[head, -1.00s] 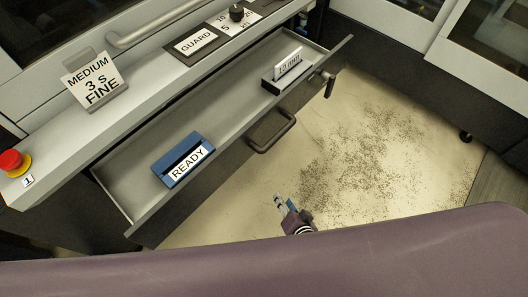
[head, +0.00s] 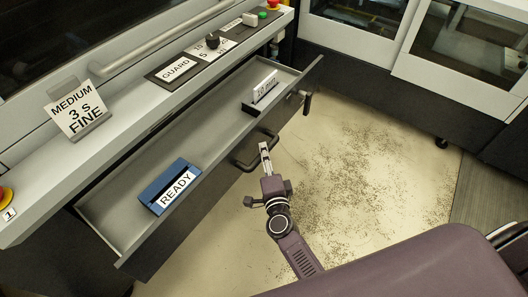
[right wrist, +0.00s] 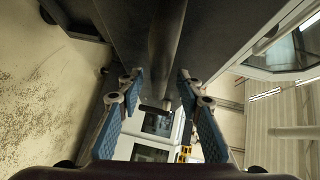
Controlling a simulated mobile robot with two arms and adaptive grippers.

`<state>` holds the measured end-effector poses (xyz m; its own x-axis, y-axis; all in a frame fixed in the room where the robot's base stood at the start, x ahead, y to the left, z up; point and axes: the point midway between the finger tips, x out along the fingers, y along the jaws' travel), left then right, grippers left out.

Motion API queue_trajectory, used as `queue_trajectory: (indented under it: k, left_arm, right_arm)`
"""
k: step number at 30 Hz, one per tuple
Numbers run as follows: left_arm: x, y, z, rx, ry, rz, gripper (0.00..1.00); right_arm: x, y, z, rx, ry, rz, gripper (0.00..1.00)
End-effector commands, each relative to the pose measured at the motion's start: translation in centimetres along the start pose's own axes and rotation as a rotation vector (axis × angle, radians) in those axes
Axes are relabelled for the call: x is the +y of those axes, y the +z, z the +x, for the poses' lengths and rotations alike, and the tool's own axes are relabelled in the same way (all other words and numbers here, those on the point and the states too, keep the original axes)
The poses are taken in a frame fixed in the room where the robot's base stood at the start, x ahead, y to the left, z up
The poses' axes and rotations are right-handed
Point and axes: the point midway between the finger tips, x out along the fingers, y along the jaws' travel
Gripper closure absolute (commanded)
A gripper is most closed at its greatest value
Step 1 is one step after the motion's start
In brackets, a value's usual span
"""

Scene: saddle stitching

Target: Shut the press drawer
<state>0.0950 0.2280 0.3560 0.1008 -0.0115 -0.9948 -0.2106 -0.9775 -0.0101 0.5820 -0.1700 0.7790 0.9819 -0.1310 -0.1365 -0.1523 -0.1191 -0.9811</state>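The press drawer (head: 130,190) stands pulled out from the press in the head view. Its dark bar handle (head: 244,163) is on the front face. My left gripper is not in view.
A dark crank (head: 306,103) projects at the drawer's right end. The speckled floor (head: 360,170) in front is clear.

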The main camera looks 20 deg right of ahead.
Motion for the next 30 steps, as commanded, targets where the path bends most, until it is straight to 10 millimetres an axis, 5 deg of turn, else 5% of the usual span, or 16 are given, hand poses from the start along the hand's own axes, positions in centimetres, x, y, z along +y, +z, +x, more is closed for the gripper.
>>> queue_trajectory:
  k: [5,14,24,30]
  left_arm:
    - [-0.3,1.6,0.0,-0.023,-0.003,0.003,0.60]
    - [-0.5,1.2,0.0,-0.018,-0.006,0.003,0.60]
    - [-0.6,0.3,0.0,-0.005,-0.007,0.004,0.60]
    - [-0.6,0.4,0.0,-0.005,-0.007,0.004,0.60]
  right_arm:
    - [0.0,0.0,1.5,0.000,0.000,0.000,0.67]
    - [0.1,0.0,1.8,0.000,0.001,-0.001,0.67]
    - [0.1,0.0,1.7,0.000,0.001,-0.001,1.00]
    - [0.1,0.0,1.7,-0.001,0.001,-0.001,1.00]
